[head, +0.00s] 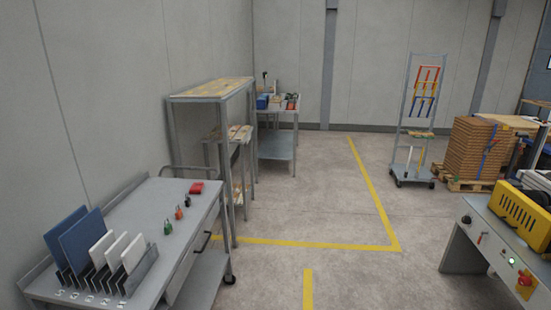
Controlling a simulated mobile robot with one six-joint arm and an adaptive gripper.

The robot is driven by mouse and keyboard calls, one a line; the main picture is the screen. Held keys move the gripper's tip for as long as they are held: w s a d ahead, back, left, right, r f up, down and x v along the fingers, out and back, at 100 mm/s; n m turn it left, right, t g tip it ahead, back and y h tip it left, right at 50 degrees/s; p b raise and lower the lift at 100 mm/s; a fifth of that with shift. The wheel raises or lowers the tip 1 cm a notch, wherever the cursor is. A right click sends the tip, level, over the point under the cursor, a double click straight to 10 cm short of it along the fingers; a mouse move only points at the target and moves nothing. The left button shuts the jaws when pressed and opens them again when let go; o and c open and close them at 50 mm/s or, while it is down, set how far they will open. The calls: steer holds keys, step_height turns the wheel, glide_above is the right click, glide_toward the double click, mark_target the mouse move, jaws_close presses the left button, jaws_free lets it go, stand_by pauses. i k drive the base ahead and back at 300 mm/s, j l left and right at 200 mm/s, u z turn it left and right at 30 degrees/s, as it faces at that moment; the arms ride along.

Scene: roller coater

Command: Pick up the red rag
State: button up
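A small red folded item that looks like the red rag (196,188) lies on the grey metal cart (146,204), near its far right corner.
The cart also holds blue and white panels (84,241) in a rack and several small padlock-like items (179,212). A shelf rack (210,92) stands behind it. A machine with a yellow guard (522,215) is at right. The floor between (350,275) is clear.

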mark_target(196, 188)
steer(key=i+u, duration=0.2)
steer(key=i, duration=0.8)
steer(key=i+l+u, duration=0.2)
steer(key=i, duration=0.85)
steer(key=i+u, duration=0.25)
steer(key=i, duration=0.25)
steer(key=i+l+u, duration=0.1)
steer(key=i+u, duration=0.15)
steer(key=i, duration=0.3)
steer(key=i+l+u, duration=0.3)
steer(key=i, duration=0.2)
steer(key=i+j+u, duration=0.1)
steer(key=u, duration=0.3)
steer(key=i+u, duration=0.55)
steer(key=u, duration=0.2)
